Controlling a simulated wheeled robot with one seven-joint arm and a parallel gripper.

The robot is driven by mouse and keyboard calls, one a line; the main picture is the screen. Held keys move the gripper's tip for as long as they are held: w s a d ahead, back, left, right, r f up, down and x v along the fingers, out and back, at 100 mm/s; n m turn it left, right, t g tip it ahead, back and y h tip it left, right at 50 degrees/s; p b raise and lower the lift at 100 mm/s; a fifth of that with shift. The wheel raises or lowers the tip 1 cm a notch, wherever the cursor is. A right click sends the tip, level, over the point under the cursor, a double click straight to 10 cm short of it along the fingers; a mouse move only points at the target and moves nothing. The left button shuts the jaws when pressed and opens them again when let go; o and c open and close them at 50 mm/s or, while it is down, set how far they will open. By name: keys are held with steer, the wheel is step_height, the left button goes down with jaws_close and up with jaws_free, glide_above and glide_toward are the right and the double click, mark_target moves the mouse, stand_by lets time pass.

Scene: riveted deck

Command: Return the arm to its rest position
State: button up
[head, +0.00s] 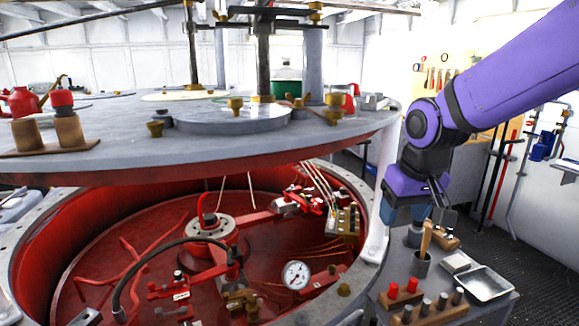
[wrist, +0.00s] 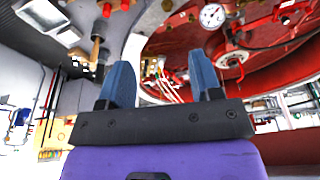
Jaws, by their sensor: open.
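My purple arm comes in from the upper right in the head view and bends down at a dark elbow joint. My gripper (head: 405,214) hangs at its end, beside the right rim of the big round machine and over the far edge of the small side table. In the wrist view my gripper (wrist: 163,85) shows two blue fingers spread well apart, with nothing between them. The fingers point toward the red inside of the machine (wrist: 190,45).
The machine's grey raised lid (head: 330,135) is close on the left. Open floor (head: 530,220) lies to the right.

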steer(key=s+d+r+m+t, duration=0.1)
steer(key=s+d+r, duration=0.2)
steer(key=s, duration=0.6)
steer(key=s+d+r+m+t, duration=0.1)
steer(key=s+d+r, duration=0.3)
steer(key=s, duration=0.5)
steer(key=shift+d+h, duration=0.3)
steer(key=shift+d, duration=0.9)
stand_by(0.3)
